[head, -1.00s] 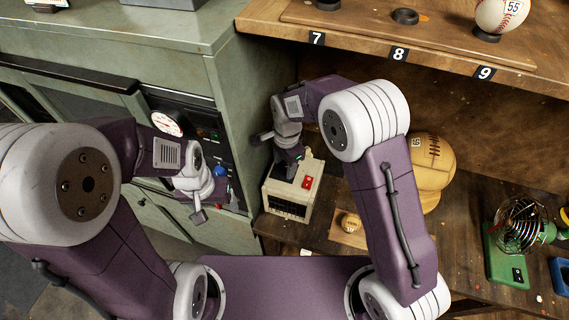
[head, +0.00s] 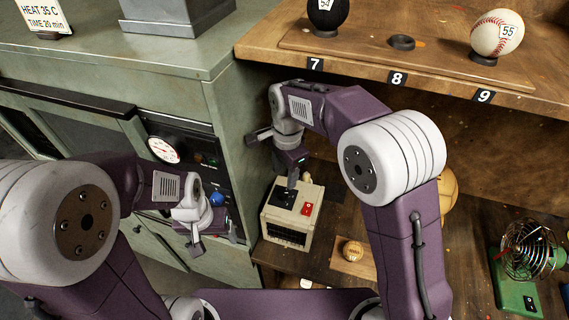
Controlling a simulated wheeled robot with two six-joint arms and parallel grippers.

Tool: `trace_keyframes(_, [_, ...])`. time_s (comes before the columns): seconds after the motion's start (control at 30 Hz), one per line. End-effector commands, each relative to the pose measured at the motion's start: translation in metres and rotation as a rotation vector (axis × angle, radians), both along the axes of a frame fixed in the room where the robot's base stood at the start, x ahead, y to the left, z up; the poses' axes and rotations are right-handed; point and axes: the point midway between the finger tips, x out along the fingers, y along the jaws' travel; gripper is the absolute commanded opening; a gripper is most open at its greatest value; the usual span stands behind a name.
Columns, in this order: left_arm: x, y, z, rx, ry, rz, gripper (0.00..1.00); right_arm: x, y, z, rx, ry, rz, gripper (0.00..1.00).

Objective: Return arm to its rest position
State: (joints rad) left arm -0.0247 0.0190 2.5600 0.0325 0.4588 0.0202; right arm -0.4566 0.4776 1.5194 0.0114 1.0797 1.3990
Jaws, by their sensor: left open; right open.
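My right arm bends over from the right, and its gripper (head: 292,178) points down, open, just above a cream box (head: 297,228) with a red switch. I see nothing between its fingers, and its tips are small in the head view. My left arm comes in from the left, and its open gripper (head: 232,232) is in front of the green cabinet's dark control panel. It seems empty, though its fingers are partly hidden.
The green cabinet (head: 110,65) is at left, with a dial (head: 164,150) and blue knob (head: 217,199). The wooden shelf (head: 355,72) holds a black ball (head: 326,14) and a white baseball (head: 496,35).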

Motion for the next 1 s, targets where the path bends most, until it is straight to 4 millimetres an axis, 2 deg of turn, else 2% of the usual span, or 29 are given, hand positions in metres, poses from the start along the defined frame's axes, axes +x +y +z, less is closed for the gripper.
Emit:
trace_keyframes(0.17, [0.000, 0.000, 0.000, 0.000, 0.000, 0.000, 0.76, 0.000, 0.000, -0.001, 0.000, 0.000, -0.001, 0.50])
trace_keyframes(0.27, [0.000, 0.000, -0.005, 0.000, 0.000, 0.000, 0.76, 0.006, -0.011, -0.001, 0.004, -0.009, -0.030, 0.50])
trace_keyframes(0.33, [0.000, 0.000, -0.013, 0.000, 0.000, 0.000, 0.76, 0.014, -0.032, 0.005, 0.016, -0.037, -0.084, 0.50])
trace_keyframes(0.37, [0.000, 0.000, -0.017, 0.000, 0.000, 0.000, 0.76, 0.011, -0.047, 0.004, 0.015, -0.035, -0.114, 0.50])
trace_keyframes(0.47, [0.000, 0.000, -0.030, 0.000, 0.000, 0.000, 0.76, -0.015, -0.096, -0.012, 0.002, -0.005, -0.197, 0.50])
trace_keyframes(0.53, [0.000, 0.000, -0.037, 0.000, 0.000, 0.000, 0.76, -0.039, -0.126, -0.030, -0.006, 0.004, -0.165, 0.50])
trace_keyframes(0.63, [0.000, 0.000, -0.046, 0.000, 0.000, 0.000, 0.76, -0.083, -0.160, -0.063, -0.018, 0.007, 0.000, 0.50])
trace_keyframes(0.7, [0.000, 0.000, -0.049, 0.000, 0.000, 0.000, 0.76, -0.119, -0.175, -0.088, -0.030, 0.004, 0.197, 0.50])
trace_keyframes(0.8, [0.000, 0.000, -0.047, 0.000, 0.000, 0.000, 0.76, -0.155, -0.179, -0.111, -0.045, -0.005, 0.525, 0.50])
trace_keyframes(0.87, [0.000, 0.000, -0.046, 0.000, 0.000, 0.000, 0.76, -0.162, -0.179, -0.120, -0.056, -0.017, 0.680, 0.50])
trace_keyframes(1.0, [0.000, 0.000, -0.046, 0.000, 0.000, 0.000, 0.76, -0.149, -0.178, -0.120, -0.089, -0.072, 0.883, 0.50])
